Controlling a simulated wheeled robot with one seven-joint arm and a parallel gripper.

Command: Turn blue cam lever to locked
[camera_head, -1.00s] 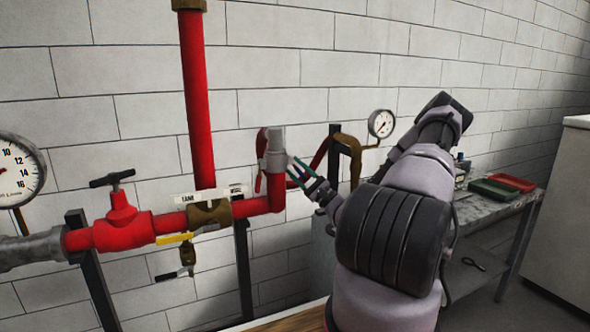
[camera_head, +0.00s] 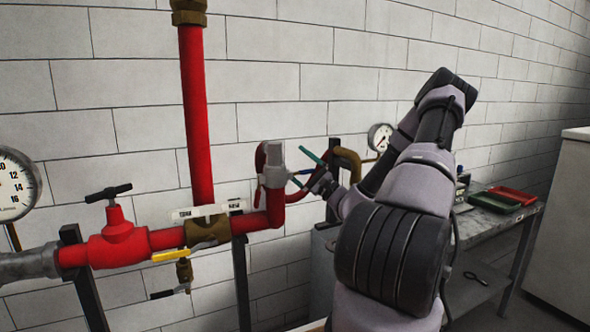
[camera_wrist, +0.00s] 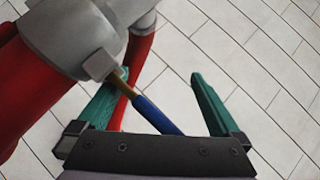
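The blue cam lever (camera_wrist: 155,114) sticks out from the grey coupling (camera_wrist: 85,35) on a short brass-coloured shank in the wrist view. In the head view the coupling (camera_head: 274,168) sits on top of the red pipe's upturned end, and the lever (camera_head: 303,172) is a small blue bar on its right side. My gripper (camera_wrist: 152,88) is open, with one green finger on each side of the lever. I cannot tell whether either finger touches the lever. My gripper (camera_head: 308,167) is small in the head view.
A red valve with a black handle (camera_head: 108,192) and a yellow-handled valve (camera_head: 185,253) are left along the pipe. A brass elbow (camera_head: 348,160) and gauge (camera_head: 380,137) stand behind my gripper. A bench with green (camera_head: 495,202) and red (camera_head: 512,194) trays is at right.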

